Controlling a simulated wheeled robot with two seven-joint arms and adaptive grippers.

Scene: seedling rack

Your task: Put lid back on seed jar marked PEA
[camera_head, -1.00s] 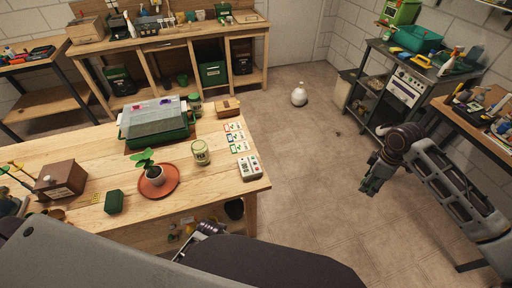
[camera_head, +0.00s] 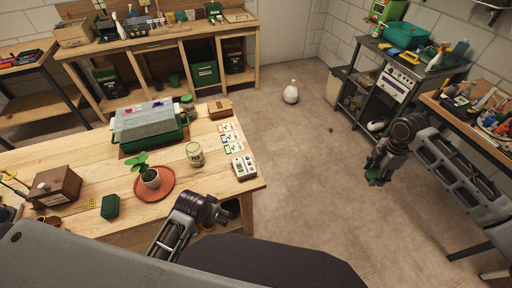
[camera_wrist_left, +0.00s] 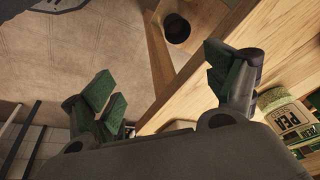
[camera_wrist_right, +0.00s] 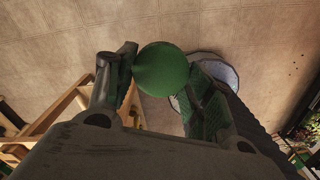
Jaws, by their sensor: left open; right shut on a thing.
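The seed jar (camera_head: 195,155) stands upright on the wooden table, right of a potted seedling. My right gripper (camera_head: 374,180) is out over the floor at the right, far from the jar. It is shut on a round green lid (camera_wrist_right: 162,70), seen face-on in the right wrist view.
A seedling (camera_head: 150,177) in a pot stands on a terracotta saucer (camera_head: 165,190) left of the jar. A lidded green jar (camera_head: 188,103) and a clear-covered propagator (camera_head: 150,122) stand behind. Seed cards (camera_head: 230,138) and a white device (camera_head: 244,167) lie right. Floor between table and right bench is mostly clear.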

